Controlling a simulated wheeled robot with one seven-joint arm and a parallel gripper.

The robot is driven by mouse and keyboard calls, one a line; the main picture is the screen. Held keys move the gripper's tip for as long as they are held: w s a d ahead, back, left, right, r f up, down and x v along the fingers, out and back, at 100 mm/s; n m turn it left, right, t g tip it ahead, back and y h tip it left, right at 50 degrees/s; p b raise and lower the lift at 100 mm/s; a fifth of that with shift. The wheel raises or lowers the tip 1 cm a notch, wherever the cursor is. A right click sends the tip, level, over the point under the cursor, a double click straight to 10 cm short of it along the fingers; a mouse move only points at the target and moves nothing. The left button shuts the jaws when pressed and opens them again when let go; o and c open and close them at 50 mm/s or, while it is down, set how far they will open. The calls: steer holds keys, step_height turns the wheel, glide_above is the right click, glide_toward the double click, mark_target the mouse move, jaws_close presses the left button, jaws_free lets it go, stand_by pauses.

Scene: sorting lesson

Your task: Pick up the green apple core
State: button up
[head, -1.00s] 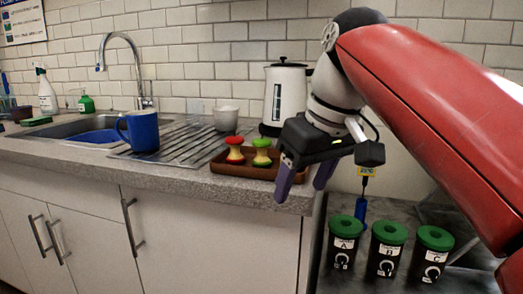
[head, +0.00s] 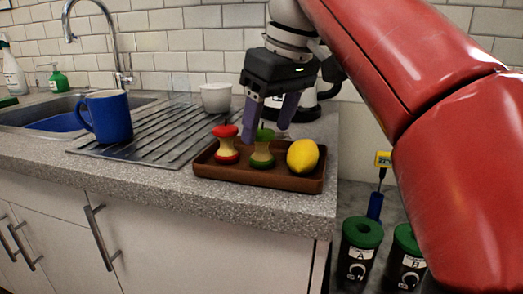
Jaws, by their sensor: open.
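The green apple core (head: 262,150) stands upright on the brown tray (head: 225,174) on the counter. It is between the red apple core (head: 227,146) on its left and a yellow lemon (head: 303,156) on its right. My gripper (head: 268,126) is open with its purple fingers pointing down, above and close to the green core. One finger overlaps the core's left upper side in the picture. I cannot tell whether it touches. Nothing is held.
A blue mug (head: 107,118) and a white cup (head: 216,97) stand on the metal drainer (head: 150,138) to the left. A white kettle is partly hidden behind my gripper. Bins with green lids (head: 362,232) stand lower right, beyond the counter's end.

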mark_target(265, 131)
steer(key=b+x, duration=0.1)
steer(key=x, duration=0.3)
steer(key=shift+a+f+b, duration=0.15)
steer(key=shift+f+b, duration=0.15)
steer(key=shift+f, duration=0.1)
steer(key=c, duration=1)
